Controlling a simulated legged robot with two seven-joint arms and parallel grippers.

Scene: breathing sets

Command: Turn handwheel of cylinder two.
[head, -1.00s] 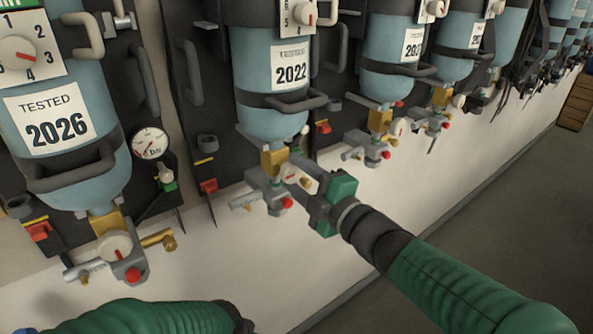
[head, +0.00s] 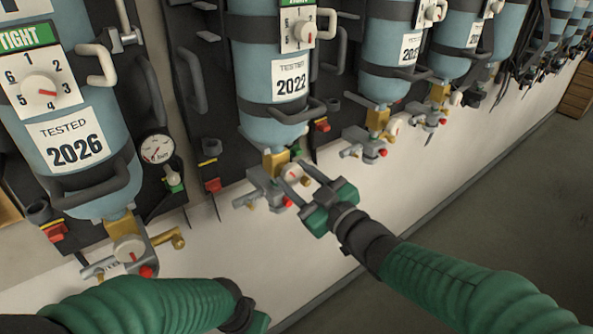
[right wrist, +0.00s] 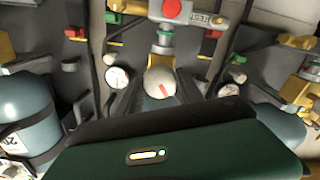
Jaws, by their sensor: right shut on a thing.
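Cylinder two is the blue cylinder (head: 265,60) labelled 2022 in the head view. Its brass and grey valve (head: 273,163) hangs below it. The pale round handwheel (head: 291,171) with a red mark sits on the valve's front side. My right gripper (head: 293,178) reaches it from the lower right and is shut on the handwheel, one finger on each side. In the right wrist view the handwheel (right wrist: 160,88) sits between the fingers, its red mark tilted. My left gripper (head: 257,321) is at the bottom edge, mostly cut off; its fingers are hidden.
A cylinder (head: 80,100) labelled 2026 stands at the left with its own valve (head: 130,252) and a pressure gauge (head: 156,148). Several more cylinders (head: 385,50) run along the wall to the right. The floor (head: 500,210) in front is clear.

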